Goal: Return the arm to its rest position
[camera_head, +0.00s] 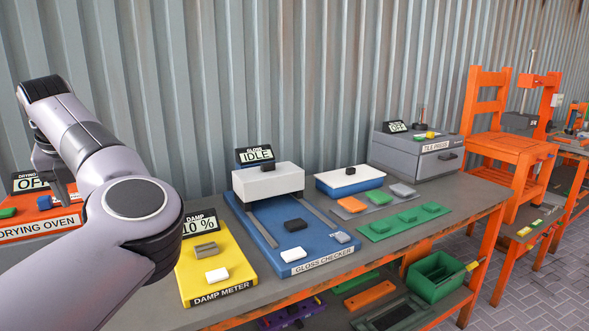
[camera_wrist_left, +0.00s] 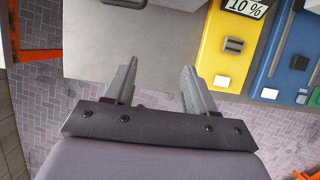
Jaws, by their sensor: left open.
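My left arm (camera_head: 110,170) comes in from the left in the head view, bent at an elbow, and covers part of the drying oven. In the left wrist view my left gripper (camera_wrist_left: 158,85) has its two fingers spread apart with nothing between them. The fingers are over the bare grey bench top (camera_wrist_left: 130,65) near its front edge, left of the yellow damp meter. My left fingertips cannot be made out in the head view. My right arm and gripper are not in view.
The yellow damp meter (camera_head: 218,262) reads 10 %. The blue gloss checker (camera_head: 275,240) reads IDLE. The orange drying oven (camera_head: 30,226) and grey tile press (camera_head: 418,155) read OFF. Grey and green tiles (camera_head: 402,222) lie right of the checker. A corrugated wall stands behind.

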